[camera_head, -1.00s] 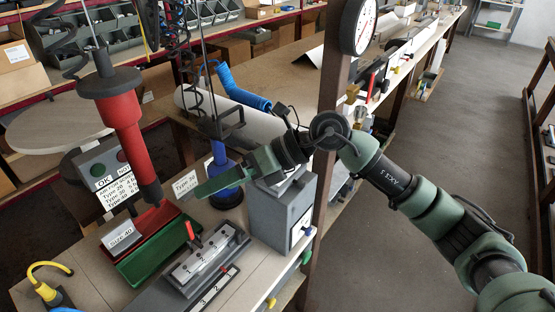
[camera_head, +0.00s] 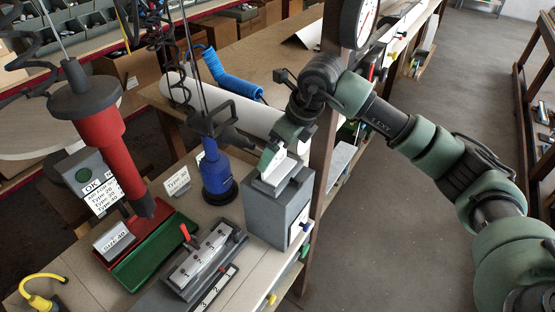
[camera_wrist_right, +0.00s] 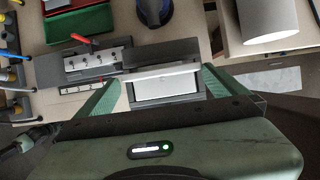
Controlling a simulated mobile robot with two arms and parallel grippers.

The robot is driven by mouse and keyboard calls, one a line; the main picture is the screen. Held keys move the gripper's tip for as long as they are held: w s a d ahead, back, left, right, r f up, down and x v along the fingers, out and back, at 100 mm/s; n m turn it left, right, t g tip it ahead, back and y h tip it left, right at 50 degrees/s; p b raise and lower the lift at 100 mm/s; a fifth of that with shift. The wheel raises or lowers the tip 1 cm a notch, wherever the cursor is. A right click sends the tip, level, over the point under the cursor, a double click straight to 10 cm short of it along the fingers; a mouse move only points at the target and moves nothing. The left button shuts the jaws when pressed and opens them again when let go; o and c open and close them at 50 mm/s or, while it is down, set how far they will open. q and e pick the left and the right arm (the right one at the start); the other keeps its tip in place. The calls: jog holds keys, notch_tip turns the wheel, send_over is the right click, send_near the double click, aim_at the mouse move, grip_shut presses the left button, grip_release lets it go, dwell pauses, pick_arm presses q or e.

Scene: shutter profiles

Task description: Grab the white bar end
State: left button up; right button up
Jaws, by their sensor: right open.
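A white bar-like piece (camera_head: 275,174) shows at the top of the grey box (camera_head: 280,212), just below my right gripper (camera_head: 268,160). In the right wrist view a white strip (camera_wrist_right: 163,72) lies across the space between the two green fingers of my right gripper (camera_wrist_right: 160,77). The fingers are spread apart, one on each side of the strip. I cannot tell whether either finger touches it. The fingers partly hide the box top in the head view. My left gripper is not in view.
A blue tool (camera_head: 215,172) hangs close beside the grey box. A metal fixture with a red lever (camera_head: 205,258) lies in front, next to red and green trays (camera_head: 150,245). A red tool (camera_head: 105,145) hangs at left. A dark post (camera_head: 325,150) stands close behind my right wrist.

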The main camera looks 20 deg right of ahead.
aim_at(279, 163)
jog(key=x, duration=0.2)
jog(key=p+x, duration=0.1)
jog(key=x, duration=0.1)
jog(key=shift+w+r, duration=0.15)
jog(key=shift+w, duration=0.25)
jog(key=shift+s, duration=0.25)
jog(key=shift+c, duration=0.7)
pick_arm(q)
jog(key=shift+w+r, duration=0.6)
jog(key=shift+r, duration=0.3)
pick_arm(e)
jog(key=c, duration=1)
